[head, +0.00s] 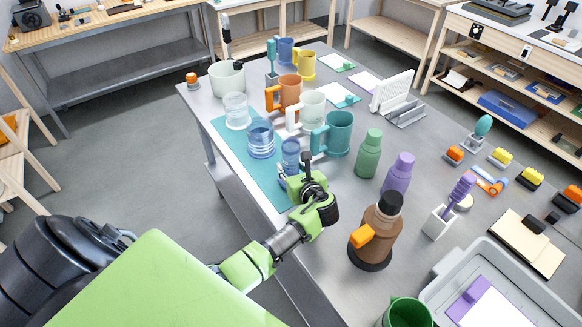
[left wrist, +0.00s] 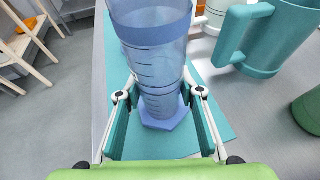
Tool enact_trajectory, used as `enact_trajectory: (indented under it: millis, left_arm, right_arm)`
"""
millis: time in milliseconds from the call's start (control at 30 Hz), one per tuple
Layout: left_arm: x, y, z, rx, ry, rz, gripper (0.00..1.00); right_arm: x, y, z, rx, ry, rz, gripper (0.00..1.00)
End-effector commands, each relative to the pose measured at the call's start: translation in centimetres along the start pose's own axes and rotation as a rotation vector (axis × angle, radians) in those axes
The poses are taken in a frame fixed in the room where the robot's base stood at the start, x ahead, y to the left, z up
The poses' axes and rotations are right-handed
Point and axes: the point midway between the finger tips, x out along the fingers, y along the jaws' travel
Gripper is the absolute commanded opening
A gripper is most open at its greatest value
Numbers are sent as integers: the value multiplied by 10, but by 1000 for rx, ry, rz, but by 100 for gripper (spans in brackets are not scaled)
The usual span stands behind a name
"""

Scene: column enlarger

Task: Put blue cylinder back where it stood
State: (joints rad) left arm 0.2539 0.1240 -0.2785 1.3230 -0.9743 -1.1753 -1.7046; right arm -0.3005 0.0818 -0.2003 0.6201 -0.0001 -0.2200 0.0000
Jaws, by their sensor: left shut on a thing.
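The blue cylinder (left wrist: 160,100) is clear and graduated, with a blue six-sided base. In the left wrist view it stands upright between the fingers of my left gripper (left wrist: 161,96), which is shut on it. In the head view the cylinder (head: 291,155) shows just beyond my left gripper (head: 292,178), which partly hides its lower end. It is over the teal mat (head: 229,136) near the table's left edge. I cannot tell whether its base touches the mat. My right gripper is not in view.
A wider blue-banded clear vessel (head: 261,139) stands close to the cylinder, with a clear jar (head: 236,111) behind it. A teal mug (head: 337,134) and a white mug (head: 311,108) stand to the right. A brown bottle (head: 377,231) is right of my arm. Bare mat shows at the left.

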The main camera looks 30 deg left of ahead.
Motion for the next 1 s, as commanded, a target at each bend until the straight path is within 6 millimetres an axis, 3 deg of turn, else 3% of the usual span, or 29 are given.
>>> enact_trajectory:
  millis: [1000]
  left_arm:
    - [5,0,-11,0,-1,0,0]
  right_arm:
    - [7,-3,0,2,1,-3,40]
